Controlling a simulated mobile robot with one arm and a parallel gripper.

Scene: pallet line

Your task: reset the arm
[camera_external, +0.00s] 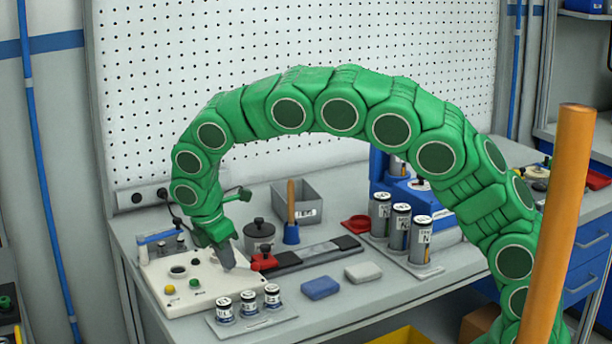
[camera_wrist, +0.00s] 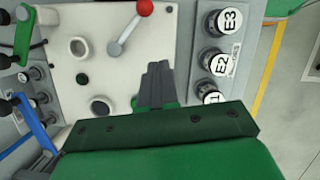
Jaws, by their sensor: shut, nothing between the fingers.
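My green arm arches over the bench from the right, and its end hangs down at the left part of the bench. My gripper (camera_external: 228,264) is over the cream control panel (camera_external: 180,299), its grey fingers together and nothing between them. In the wrist view my gripper (camera_wrist: 157,70) points at the cream panel (camera_wrist: 75,15), near a lever with a red knob (camera_wrist: 144,8). Whether the fingertips touch the panel cannot be told.
Labelled canisters (camera_external: 248,303) stand in front of the panel; they also show in the wrist view (camera_wrist: 213,57). Taller cylinders (camera_external: 400,228) stand to the right. A blue block (camera_external: 320,288), a grey block (camera_external: 363,271) and a grey bin (camera_external: 318,196) are on the bench. An orange post (camera_external: 562,220) stands at the right front.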

